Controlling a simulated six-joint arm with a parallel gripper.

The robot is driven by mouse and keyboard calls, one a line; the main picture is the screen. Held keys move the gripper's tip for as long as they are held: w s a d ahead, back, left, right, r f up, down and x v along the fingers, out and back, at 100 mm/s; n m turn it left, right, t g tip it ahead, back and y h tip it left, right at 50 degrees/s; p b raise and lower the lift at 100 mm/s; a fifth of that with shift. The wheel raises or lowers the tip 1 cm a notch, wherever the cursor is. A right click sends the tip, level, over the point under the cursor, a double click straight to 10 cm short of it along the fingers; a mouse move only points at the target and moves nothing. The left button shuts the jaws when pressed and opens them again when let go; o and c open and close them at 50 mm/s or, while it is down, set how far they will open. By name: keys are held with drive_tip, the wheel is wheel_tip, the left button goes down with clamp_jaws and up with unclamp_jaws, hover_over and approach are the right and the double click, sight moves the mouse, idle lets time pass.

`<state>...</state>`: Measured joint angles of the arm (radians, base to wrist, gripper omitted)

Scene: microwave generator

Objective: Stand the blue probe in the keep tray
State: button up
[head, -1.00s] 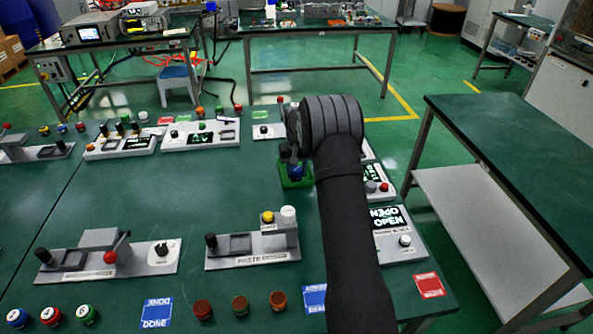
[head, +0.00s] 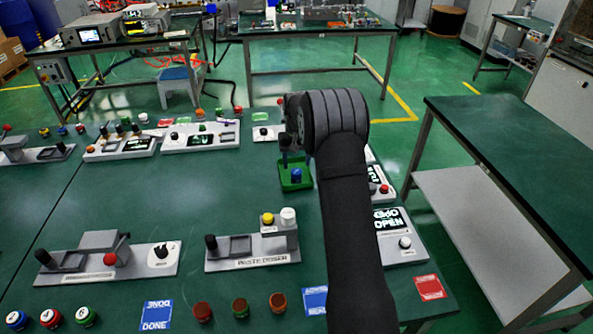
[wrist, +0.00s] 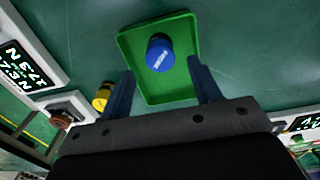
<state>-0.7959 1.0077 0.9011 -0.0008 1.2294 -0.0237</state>
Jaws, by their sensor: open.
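The blue probe (wrist: 159,55) stands inside the green keep tray (wrist: 134,62) in the wrist view; I see its round blue top with white lettering. It looks upright. In the head view the blue probe (head: 296,175) shows in the small green tray (head: 304,186), near the table's far right part. My gripper (wrist: 161,70) is open, with its two dark fingers apart on either side of the probe's near end in the picture, and no contact shows. In the head view my gripper (head: 285,150) is partly hidden by my wrist, above the tray.
A yellow knob (wrist: 102,97) sits close to the left finger in the wrist view. A panel with a lit display (head: 387,219) lies right of my arm. Grey fixtures (head: 110,257) stand at the front left. The middle of the green table (head: 170,190) is clear.

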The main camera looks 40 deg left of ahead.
sight(297, 171)
wheel_tip(297, 171, up, 7)
drive_tip(key=shift+f, duration=0.15)
idle(0.4)
wheel_tip(297, 171, down, 13)
drive_tip(key=shift+r, duration=2.3)
drive_tip(key=shift+f, duration=0.1)
